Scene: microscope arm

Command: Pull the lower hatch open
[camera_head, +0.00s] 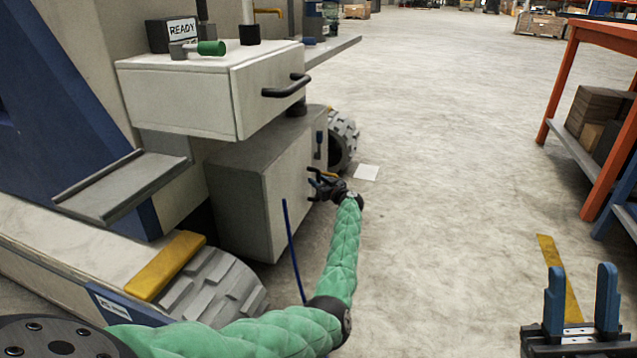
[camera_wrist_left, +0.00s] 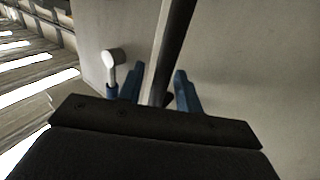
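The lower hatch (camera_head: 283,195) is the light face of the grey box low on the machine; it looks shut. In the wrist view its pale panel (camera_wrist_left: 260,60) fills the right side. A dark bar handle (camera_wrist_left: 175,40) runs between the two blue fingers of my left gripper (camera_wrist_left: 160,90), with gaps visible on both sides. In the head view my left gripper (camera_head: 322,184) is at the hatch face, and the handle is mostly hidden behind it. My right gripper (camera_head: 580,300) is open and empty at the lower right, far from the hatch.
A drawer (camera_head: 265,95) with a black handle juts out above the hatch. A treaded wheel (camera_head: 342,138) stands behind.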

